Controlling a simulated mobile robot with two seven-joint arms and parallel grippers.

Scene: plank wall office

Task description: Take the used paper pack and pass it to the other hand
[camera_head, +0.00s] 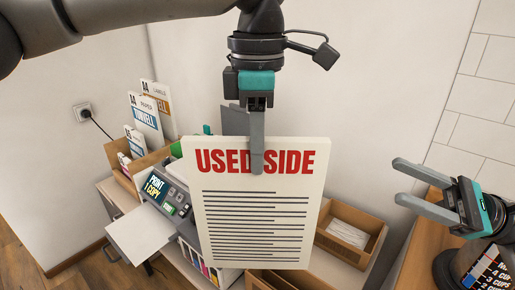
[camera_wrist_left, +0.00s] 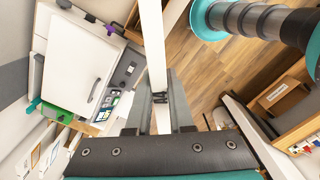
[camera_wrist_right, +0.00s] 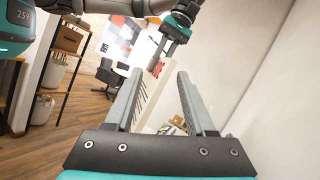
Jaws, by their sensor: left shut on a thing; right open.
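The used paper pack (camera_head: 262,225), a white block with red "USED SIDE" lettering and dark lines, hangs upright in the middle of the head view. My left gripper (camera_head: 256,168) is shut on its upper edge from above, one finger lying over the lettering. In the left wrist view the pack (camera_wrist_left: 156,55) is a thin white strip between the fingers. My right gripper (camera_head: 401,182) is open and empty, to the right of the pack and apart from it. Its spread fingers (camera_wrist_right: 160,74) show in the right wrist view, with my left gripper beyond them.
A printer (camera_head: 172,193) with a sheet on its output side stands behind the pack at left. A box of paper packs (camera_head: 122,180) is further left. Cardboard trays (camera_head: 345,250) lie behind the pack at lower right. A wooden surface (camera_head: 425,240) is below my right gripper.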

